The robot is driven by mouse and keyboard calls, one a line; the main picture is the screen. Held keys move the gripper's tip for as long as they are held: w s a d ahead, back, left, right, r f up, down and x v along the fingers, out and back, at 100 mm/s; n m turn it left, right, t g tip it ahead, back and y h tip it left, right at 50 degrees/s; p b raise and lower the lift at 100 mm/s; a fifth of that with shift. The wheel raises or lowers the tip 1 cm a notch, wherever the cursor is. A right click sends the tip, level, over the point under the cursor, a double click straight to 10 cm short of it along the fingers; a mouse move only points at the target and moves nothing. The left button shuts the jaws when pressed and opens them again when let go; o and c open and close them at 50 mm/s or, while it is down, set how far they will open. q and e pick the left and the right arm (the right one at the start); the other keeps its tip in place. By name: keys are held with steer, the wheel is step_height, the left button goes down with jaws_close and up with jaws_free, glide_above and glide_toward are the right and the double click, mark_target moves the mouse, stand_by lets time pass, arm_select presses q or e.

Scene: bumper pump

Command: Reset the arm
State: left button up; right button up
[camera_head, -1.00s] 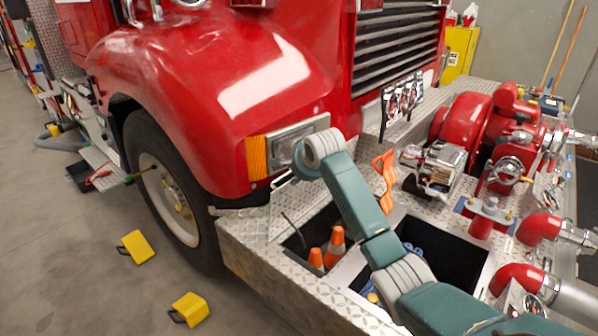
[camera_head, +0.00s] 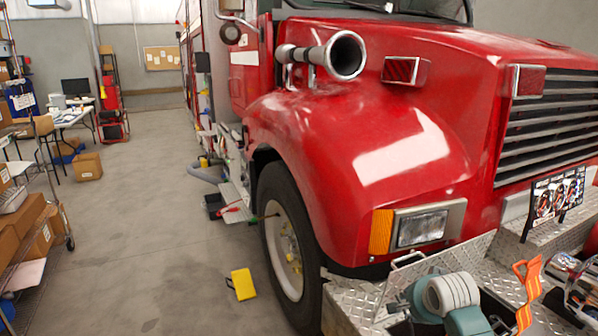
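A yellow wheel chock (camera_head: 243,284) lies on the floor beside the front wheel (camera_head: 285,245). An orange strap (camera_head: 527,290) stands up from the bumper. Shelves with boxes (camera_head: 30,235) are at the left, and a cardboard box (camera_head: 87,167) is farther back. The floor between is mostly clear.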

steer(key=s+a+f+n+g, duration=0.1)
steer(key=s+a+f+n, duration=0.25)
steer(key=s, duration=0.35)
steer(key=s+a+f+n+g+y, duration=0.15)
steer(key=s+f, duration=0.25)
steer(key=s, duration=0.4)
steer(key=s+a+f+n+h, duration=0.1)
steer(key=s+a+f+n, duration=0.25)
steer(key=s, duration=0.35)
steer(key=s+a+n+g, duration=0.25)
steer(key=s+n, duration=0.25)
steer(key=s, duration=1.4)
step_height(320, 180, down, 26)
steer(key=s+b, duration=0.1)
steer(key=b, duration=0.1)
steer(key=s+d+f+g+b, duration=0.1)
steer(key=s+d+f+g, duration=0.1)
steer(key=s+f, duration=1.6)
step_height(320, 180, down, 2)
steer(key=shift+d+f+y, duration=0.1)
steer(key=shift+d+y, duration=0.25)
